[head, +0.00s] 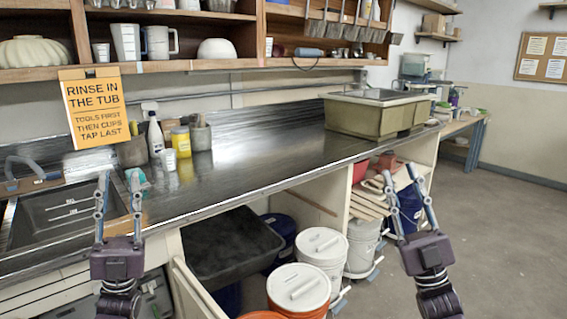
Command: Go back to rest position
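My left gripper (119,207) is at the lower left, in front of the sink and the counter edge. Its two fingers stand apart, pointing up, with nothing between them. My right gripper (398,190) is at the lower right, in front of the shelves under the counter. Its fingers also stand apart and hold nothing. Both grippers look clear of the objects around them.
The metal counter (265,150) is mostly bare in the middle. A dark sink (60,222) is at the left and a beige tub (365,117) at the back right. White lidded buckets (298,288) and a black bin (228,245) stand below. The floor (500,235) is free at right.

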